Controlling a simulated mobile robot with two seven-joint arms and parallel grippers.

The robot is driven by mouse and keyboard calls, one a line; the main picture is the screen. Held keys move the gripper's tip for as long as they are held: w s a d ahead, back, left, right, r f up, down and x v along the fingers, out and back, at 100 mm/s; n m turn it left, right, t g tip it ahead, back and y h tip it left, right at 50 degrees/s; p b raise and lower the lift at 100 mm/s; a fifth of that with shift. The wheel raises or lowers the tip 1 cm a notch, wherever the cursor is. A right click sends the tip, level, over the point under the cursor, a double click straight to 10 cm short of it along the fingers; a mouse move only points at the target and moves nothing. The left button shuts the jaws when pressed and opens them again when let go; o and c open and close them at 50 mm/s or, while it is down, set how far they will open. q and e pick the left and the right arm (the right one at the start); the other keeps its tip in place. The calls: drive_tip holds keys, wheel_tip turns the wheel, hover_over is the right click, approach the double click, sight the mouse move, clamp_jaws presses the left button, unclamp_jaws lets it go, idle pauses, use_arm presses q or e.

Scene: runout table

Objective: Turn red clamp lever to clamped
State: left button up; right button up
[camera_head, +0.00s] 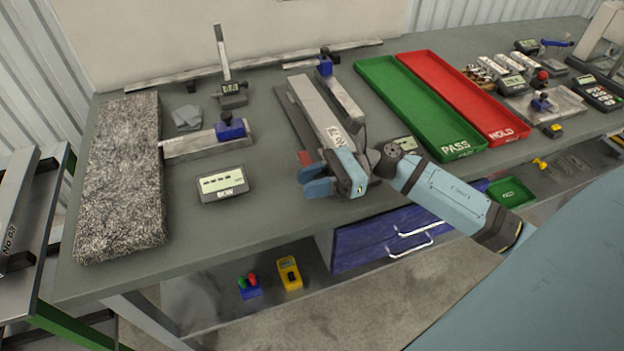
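A small red part (305,158), which looks like the red clamp lever, shows at the near end of a dark fixture (291,117) with a long pale metal bar (318,108) on it. Most of the lever is hidden or too small to read its angle. My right gripper (316,181) is just in front of the red part, near the table's front edge, with its blue fingers pointing left. Its fingers are close together, and I cannot tell whether they are open or touch the lever. My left gripper is not in view.
A grey display box (222,184) stands left of the gripper, with a rough grey slab (122,175) farther left. A green PASS tray (415,105) and a red HOLD tray (465,95) lie to the right. Blue drawers (380,240) sit below the table edge.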

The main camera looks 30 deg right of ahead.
drive_tip(key=shift+s+d+f+n+g+b, duration=0.15)
drive_tip(key=shift+d+f+n+g+b, duration=0.5)
drive_tip(key=shift+b, duration=1.35)
clamp_jaws()
drive_tip(key=shift+s+d+r+n+g+b, duration=0.1)
drive_tip(key=shift+d+r+n+g+b, duration=0.2)
drive_tip(key=shift+g+b, duration=0.45)
drive_tip(key=shift+s+d+r+n+g+b, duration=0.15)
drive_tip(key=shift+d+n+g+b, duration=0.1)
drive_tip(key=shift+n+g+b, duration=0.3)
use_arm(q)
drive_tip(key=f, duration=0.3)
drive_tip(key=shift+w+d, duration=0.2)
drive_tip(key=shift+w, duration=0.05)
use_arm(e)
drive_tip(key=shift+r+g, duration=0.2)
drive_tip(key=shift+g, duration=0.15)
drive_tip(key=o, duration=1)
unclamp_jaws()
drive_tip(key=shift+c, duration=0.2)
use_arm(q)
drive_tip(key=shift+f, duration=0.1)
use_arm(e)
drive_tip(key=shift+d, duration=0.1)
